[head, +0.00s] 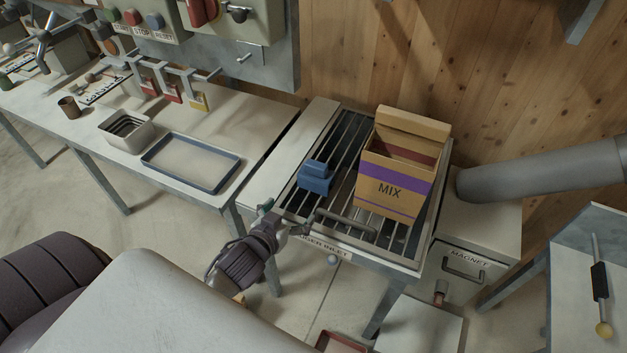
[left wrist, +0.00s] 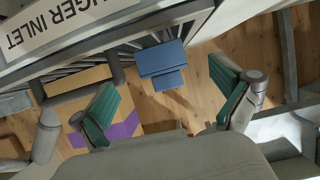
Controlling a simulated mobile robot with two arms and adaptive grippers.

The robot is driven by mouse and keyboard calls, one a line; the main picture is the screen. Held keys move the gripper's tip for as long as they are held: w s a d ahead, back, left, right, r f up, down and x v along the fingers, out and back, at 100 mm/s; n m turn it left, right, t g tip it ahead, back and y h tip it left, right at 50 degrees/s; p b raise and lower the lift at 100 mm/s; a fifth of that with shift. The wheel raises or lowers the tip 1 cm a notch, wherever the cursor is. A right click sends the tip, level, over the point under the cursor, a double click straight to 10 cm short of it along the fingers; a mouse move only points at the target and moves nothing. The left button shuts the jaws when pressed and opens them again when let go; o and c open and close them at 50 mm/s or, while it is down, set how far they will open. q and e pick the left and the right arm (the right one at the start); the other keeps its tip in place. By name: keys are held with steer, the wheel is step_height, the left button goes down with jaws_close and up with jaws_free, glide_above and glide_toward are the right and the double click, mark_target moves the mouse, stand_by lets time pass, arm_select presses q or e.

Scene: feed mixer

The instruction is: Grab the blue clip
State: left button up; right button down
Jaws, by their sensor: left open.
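The blue clip (head: 315,177) sits on the metal bars of the auger inlet grate (head: 294,202), left of the MIX box. In the left wrist view the blue clip (left wrist: 162,64) shows beyond and between my two green-padded fingertips. My left gripper (head: 272,216) is at the front left edge of the grate, in front of the clip and apart from it. In the left wrist view the left gripper (left wrist: 168,103) is open with nothing between its fingers. My right gripper is not in view.
An open MIX box (head: 390,189) with a purple band stands on the grate right of the clip. A grate handle (head: 345,225) is at the front. A blue-rimmed tray (head: 190,163) lies on the left table. A grey pipe (head: 540,172) is at right.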

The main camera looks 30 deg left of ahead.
mark_target(314, 175)
arm_select(q)
steer(key=shift+t, duration=0.6)
steer(key=w, duration=0.2)
steer(key=w+r, duration=0.1)
steer(key=w, duration=0.2)
steer(key=w+r, duration=0.1)
steer(key=w, duration=0.2)
steer(key=shift+w, duration=0.1)
steer(key=shift+p+x, duration=0.3)
steer(key=shift+x, duration=2.75)
steer(key=shift+d+f, duration=0.1)
steer(key=shift+c, duration=0.3)
steer(key=c, duration=0.5)
